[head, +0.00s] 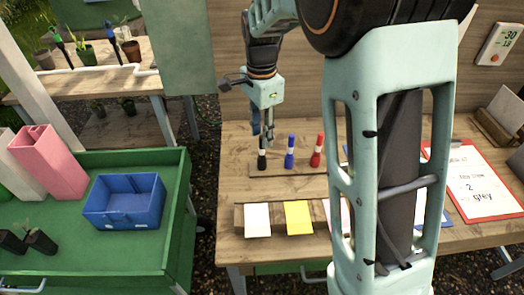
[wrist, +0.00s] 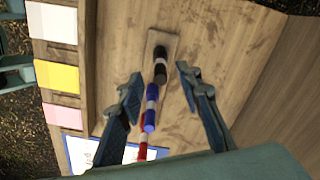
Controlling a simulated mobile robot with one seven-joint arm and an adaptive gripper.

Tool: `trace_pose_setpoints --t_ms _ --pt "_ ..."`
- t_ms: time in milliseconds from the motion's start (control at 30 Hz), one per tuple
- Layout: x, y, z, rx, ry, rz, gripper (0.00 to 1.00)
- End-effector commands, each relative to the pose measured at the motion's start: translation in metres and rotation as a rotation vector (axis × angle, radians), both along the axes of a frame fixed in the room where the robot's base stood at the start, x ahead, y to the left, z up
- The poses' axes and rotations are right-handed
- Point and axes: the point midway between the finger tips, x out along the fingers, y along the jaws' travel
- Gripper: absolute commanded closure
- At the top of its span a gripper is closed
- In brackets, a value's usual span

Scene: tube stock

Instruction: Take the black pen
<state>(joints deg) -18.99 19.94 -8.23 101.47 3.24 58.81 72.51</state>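The black pen (head: 262,160) stands upright in a wooden strip at the left end of a row, with the blue pen (head: 290,152) and the red pen (head: 316,150) to its right. My gripper (head: 262,136) points down just above the black pen. In the wrist view my gripper (wrist: 158,76) has its two fingers spread apart. The black pen (wrist: 161,63) shows between and slightly beyond the fingertips, with clear gaps on both sides. The blue pen (wrist: 150,118) and red pen (wrist: 143,151) line up nearer the palm. Nothing is held.
White (head: 257,220) and yellow (head: 299,217) cards stand at the table's front. A clipboard (head: 476,180) lies at the right. My arm hides the table's middle. A green cart (head: 165,240) with a blue bin (head: 124,203) and pink container (head: 49,163) stands left.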

Motion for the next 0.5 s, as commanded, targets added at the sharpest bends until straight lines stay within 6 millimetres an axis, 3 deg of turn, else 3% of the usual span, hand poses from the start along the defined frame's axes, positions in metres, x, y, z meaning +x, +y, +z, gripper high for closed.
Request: trace_pose_setpoints --t_ms 200,500 --pt "-0.001 -0.001 -0.029 0.0 0.003 0.0 0.68" --pt "0.0 -0.001 -0.031 0.0 0.0 0.0 0.71"
